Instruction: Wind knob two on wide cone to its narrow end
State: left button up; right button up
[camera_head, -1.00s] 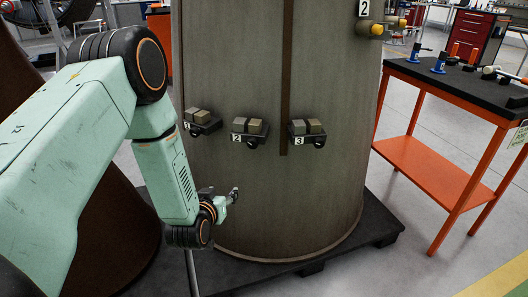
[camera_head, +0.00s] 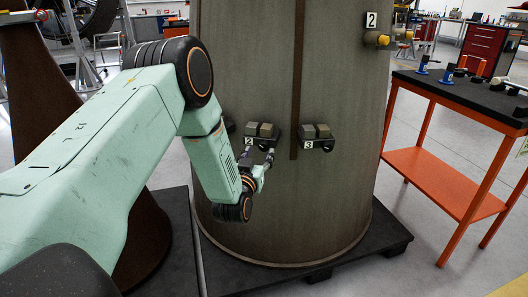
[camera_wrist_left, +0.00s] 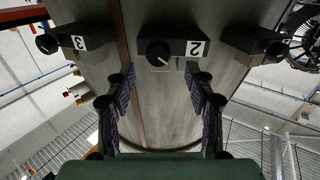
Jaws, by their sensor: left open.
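The wide cone (camera_head: 330,200) is a large brown-grey drum-like shell standing on a dark pallet. A row of small boxes with numbered tags runs across its side. Knob two is a round black knob with a pale pointer mark (camera_wrist_left: 158,53), under box two (camera_head: 262,131); in the wrist view it sits beside an upside-down tag 2. My left gripper (camera_head: 264,166) is just below box two in the head view. In the wrist view its two fingers (camera_wrist_left: 162,85) are open, one on each side of the knob's line, apart from it. My right gripper does not show.
Box three (camera_head: 317,136) is close on the right of box two. Another box is mostly hidden behind my left arm. A yellow-ended fitting (camera_head: 378,39) by another tag 2 is higher up. An orange cart (camera_head: 445,178) with tools stands at right.

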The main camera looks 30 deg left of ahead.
aim_at(263, 147)
pick_arm(q)
jog(key=b+x, duration=0.1)
jog(key=x, duration=0.3)
jog(key=shift+w+d+f, duration=0.1)
jog(key=shift+w, duration=0.1)
jog(key=shift+c, duration=0.9)
grip_shut()
